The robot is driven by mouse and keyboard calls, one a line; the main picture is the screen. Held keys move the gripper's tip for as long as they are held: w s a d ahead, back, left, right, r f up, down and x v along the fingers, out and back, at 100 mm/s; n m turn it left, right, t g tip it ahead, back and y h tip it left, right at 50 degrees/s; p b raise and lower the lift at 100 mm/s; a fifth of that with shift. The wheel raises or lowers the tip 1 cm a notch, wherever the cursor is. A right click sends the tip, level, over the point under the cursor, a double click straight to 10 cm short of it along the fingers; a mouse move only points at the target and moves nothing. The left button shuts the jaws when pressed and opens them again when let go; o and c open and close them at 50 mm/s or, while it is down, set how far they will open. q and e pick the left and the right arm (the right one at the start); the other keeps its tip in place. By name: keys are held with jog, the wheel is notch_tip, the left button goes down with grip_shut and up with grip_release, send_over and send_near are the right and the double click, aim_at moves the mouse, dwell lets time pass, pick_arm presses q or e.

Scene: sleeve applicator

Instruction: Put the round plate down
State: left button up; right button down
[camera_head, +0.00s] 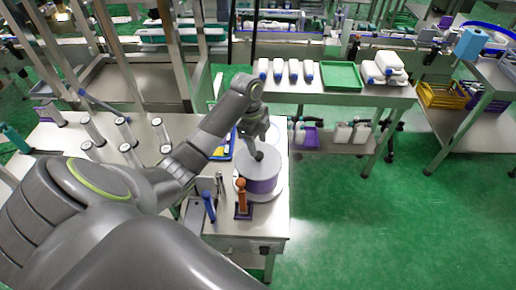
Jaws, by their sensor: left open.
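The round plate appears as a light grey disc (270,173) lying flat on top of a purple cylinder (262,186) at the right end of the steel table. The cylinder stands on a wider pale round base. My left gripper (258,155) is open and points down right at the upper side of the disc. Its fingertips are small and dark here, and I cannot tell whether they touch the disc. My right gripper is not in view.
An orange-handled tool (241,193) and a blue-handled tool (208,205) stand in front of the cylinder. Several pale cylinders (125,130) stand on the table's left. A back bench holds white bottles and a green tray (341,77). Green floor is clear at right.

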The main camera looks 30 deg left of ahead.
pick_arm(q)
jog(key=shift+a+r+b, duration=0.25)
jog(key=shift+r+b, duration=0.05)
jog(key=shift+r, duration=0.8)
notch_tip(320, 180, up, 8)
jog(key=a+p, duration=0.1)
jog(key=p, duration=0.4)
jog(key=shift+f+p, duration=0.25)
jog(key=shift+p, duration=0.15)
jog(key=shift+s+f, duration=0.1)
jog(key=shift+s, duration=0.05)
